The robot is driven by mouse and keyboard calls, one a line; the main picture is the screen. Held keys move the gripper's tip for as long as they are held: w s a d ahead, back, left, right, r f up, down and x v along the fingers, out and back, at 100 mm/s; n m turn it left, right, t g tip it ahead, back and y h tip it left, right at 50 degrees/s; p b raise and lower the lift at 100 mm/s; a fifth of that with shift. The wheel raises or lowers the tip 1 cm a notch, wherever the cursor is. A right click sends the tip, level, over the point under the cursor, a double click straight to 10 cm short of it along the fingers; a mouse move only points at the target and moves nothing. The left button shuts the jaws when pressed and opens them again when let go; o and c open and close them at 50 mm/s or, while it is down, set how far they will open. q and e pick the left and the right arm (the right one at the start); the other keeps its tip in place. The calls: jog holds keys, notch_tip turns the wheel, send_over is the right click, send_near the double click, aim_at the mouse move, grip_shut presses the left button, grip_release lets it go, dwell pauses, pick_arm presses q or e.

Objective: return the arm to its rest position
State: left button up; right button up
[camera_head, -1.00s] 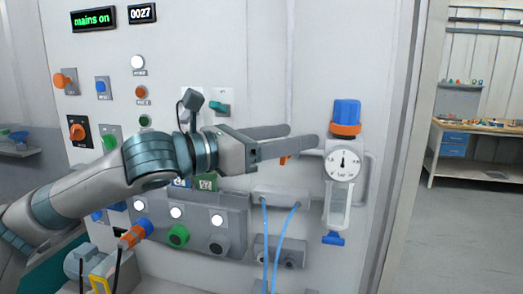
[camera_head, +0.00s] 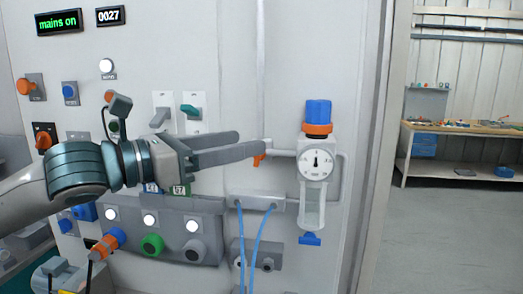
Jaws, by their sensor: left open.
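My left arm comes in from the left in the head view. Its left gripper (camera_head: 252,143) is open and empty, with its two long grey fingers pointing right across the front of the white panel. The fingertips are left of the regulator (camera_head: 318,136), which has a blue knob, an orange ring and a round gauge (camera_head: 316,165). A small orange lever (camera_head: 258,160) shows just by the lower fingertip; I cannot tell whether they touch. My right gripper is out of view.
The panel (camera_head: 220,60) carries knobs, switches, a green "mains on" display (camera_head: 59,22) and a "0027" display (camera_head: 110,15). A grey control box (camera_head: 170,238) and blue tubes (camera_head: 240,250) are below the gripper. A workbench (camera_head: 470,128) stands far right; open floor (camera_head: 440,235) lies before it.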

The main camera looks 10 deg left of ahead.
pick_arm(q)
jog(key=w+d+f+n+y, duration=0.1)
jog(key=d+f+n, duration=0.1)
jog(key=f+n, duration=0.6)
jog(key=w+d+f+n+y, duration=0.1)
jog(key=w+d+f+n, duration=0.15)
jog(key=f, duration=0.95)
jog(key=s+a+f+n+g+y, duration=0.1)
jog(key=s+f+n+y, duration=0.15)
jog(key=f+n, duration=0.55)
jog(key=s+a+f+n+g+y, duration=0.1)
jog(key=s+f+n+y, duration=0.15)
jog(key=f+n, duration=0.6)
jog(key=s+a+f+n+g+y, duration=0.2)
jog(key=s+a+f+n, duration=0.25)
jog(key=s+f, duration=0.55)
jog(key=s+a+f+n+g+y, duration=0.25)
jog(key=s+f+n, duration=0.35)
jog(key=s+f, duration=0.35)
jog(key=s+a+f+n+g+y, duration=0.1)
jog(key=s+a+f+n+g, duration=0.25)
jog(key=s+f+n, duration=0.45)
jog(key=s+f+m, duration=0.3)
jog(key=f, duration=2.8)
jog(key=s+a+f+g, duration=0.1)
jog(key=s+a+f, duration=0.2)
jog(key=s+f, duration=1.3)
jog(key=shift+s+a+g, duration=0.2)
jog(key=shift+s+g, duration=0.2)
jog(key=shift+s, duration=0.5)
